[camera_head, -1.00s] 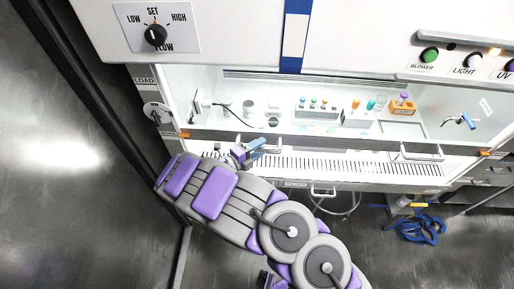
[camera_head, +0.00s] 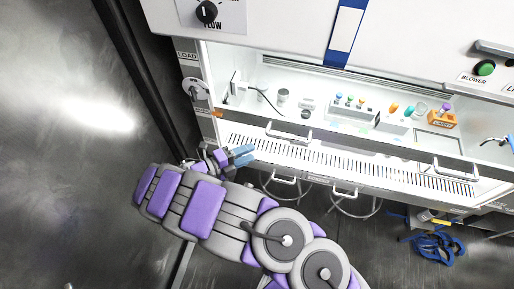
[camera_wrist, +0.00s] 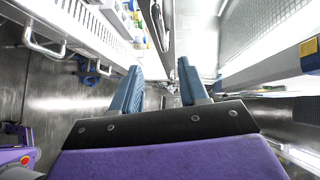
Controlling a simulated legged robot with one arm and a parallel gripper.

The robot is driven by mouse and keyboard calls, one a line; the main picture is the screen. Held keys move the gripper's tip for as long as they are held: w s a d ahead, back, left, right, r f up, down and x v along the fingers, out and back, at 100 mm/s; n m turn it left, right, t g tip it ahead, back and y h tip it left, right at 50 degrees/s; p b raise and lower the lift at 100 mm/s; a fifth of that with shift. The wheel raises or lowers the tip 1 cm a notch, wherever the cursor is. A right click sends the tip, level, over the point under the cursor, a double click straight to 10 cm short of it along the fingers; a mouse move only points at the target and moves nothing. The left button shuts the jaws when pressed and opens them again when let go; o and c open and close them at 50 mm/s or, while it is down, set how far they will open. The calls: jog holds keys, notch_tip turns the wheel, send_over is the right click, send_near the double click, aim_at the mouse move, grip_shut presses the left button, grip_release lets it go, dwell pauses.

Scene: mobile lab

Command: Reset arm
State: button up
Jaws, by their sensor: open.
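My gripper (camera_head: 243,155) is at the left front of the white cabinet (camera_head: 330,172), beside its slotted front ledge. Its two blue fingers stand apart with nothing between them. In the wrist view my gripper (camera_wrist: 160,88) also shows open and empty, with a clear gap between the blue fingertips. My purple and grey arm reaches from the bottom right up to the left, in front of the cabinet.
Inside the cabinet are a rack of small coloured tubes (camera_head: 352,108) and an orange block (camera_head: 441,119). Handles (camera_head: 288,136) line its front edge. A blue coiled hose (camera_head: 437,246) lies low at the right. The floor at left (camera_head: 70,190) is clear.

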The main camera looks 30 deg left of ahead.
jog(key=shift+s+a, duration=0.25)
jog(key=shift+s, duration=0.1)
dwell(0.3)
jog(key=w+d+r+m+g+h+b, duration=0.1)
jog(key=w+d+r+m+g+h, duration=0.15)
jog(key=d+r+m, duration=0.35)
jog(key=w+d+r+m+g+h+b, duration=0.1)
jog(key=w+d+m+g, duration=0.3)
jog(key=d, duration=0.5)
jog(key=w+d+r+m+g+h+b, duration=0.1)
jog(key=w+d+r+m+g+b, duration=0.1)
jog(key=d+r+m, duration=0.35)
jog(key=s+d+m+g+b, duration=0.1)
jog(key=s+d+m+g, duration=0.25)
jog(key=d+m, duration=0.6)
jog(key=s+d+m+g+y+b, duration=0.4)
jog(key=s+d+m+g+y, duration=0.15)
jog(key=s+d+m, duration=0.65)
jog(key=s+a+f+m+t+y+b, duration=0.1)
jog(key=s+f+m+y+b, duration=0.1)
jog(key=s+m+y, duration=0.5)
jog(key=s+m+b, duration=0.1)
jog(key=s+m, duration=0.4)
jog(key=shift+a+f+t+y, duration=0.2)
jog(key=shift+a+t+y, duration=0.1)
jog(key=shift+a+t, duration=0.1)
